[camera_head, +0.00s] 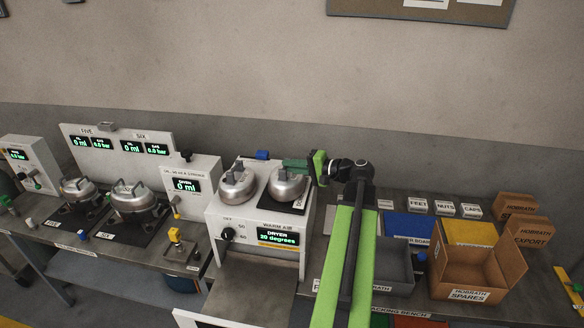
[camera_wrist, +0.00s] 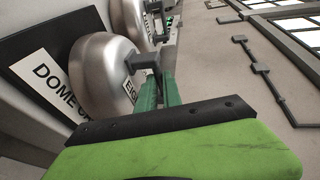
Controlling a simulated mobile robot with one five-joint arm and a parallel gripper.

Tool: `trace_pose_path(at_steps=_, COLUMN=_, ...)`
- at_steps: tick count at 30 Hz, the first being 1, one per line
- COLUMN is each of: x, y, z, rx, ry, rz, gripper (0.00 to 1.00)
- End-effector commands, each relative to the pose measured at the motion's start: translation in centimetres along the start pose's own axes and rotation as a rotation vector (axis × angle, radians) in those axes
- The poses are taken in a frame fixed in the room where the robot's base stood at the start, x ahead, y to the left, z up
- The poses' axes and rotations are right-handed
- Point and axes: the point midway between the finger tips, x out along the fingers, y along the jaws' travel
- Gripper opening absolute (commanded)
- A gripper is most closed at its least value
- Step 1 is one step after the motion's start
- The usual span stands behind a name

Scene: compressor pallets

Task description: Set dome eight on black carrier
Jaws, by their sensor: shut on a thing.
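Dome eight (camera_head: 287,187) is a rounded silver metal dome with a dark handle on top and a label reading "EIG" in the wrist view (camera_wrist: 100,75). My gripper (camera_head: 296,164) is shut on its handle, its green fingers also showing in the wrist view (camera_wrist: 150,92). The dome is over the right part of the dryer top, at a black plate (camera_head: 270,203). In the wrist view this plate (camera_wrist: 28,48) bears a white label beginning "DOME C". I cannot tell whether the dome touches the plate.
Two compressors (camera_head: 138,200) stand farther left. Bins and an open cardboard box (camera_head: 470,288) fill the bench at right.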

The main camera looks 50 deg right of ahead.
Motion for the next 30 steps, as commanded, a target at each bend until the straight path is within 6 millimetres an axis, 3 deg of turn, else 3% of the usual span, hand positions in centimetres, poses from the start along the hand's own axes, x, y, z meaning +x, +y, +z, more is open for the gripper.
trace_pose_path(at_steps=1, x=0.0, y=0.1, z=0.0, rx=0.0, ry=0.0, rz=0.0, gripper=0.14)
trace_pose_path(at_steps=5, x=0.0, y=0.1, z=0.0, rx=0.0, ry=0.0, rz=0.0, gripper=0.31)
trace_pose_path(at_steps=16, x=-0.3, y=-0.4, z=-0.1, rx=0.0, ry=0.001, rz=0.0, gripper=0.31)
trace_pose_path(at_steps=30, x=-10.6, y=-0.4, z=-0.1, rx=0.001, ry=0.003, rz=0.0, gripper=0.31)
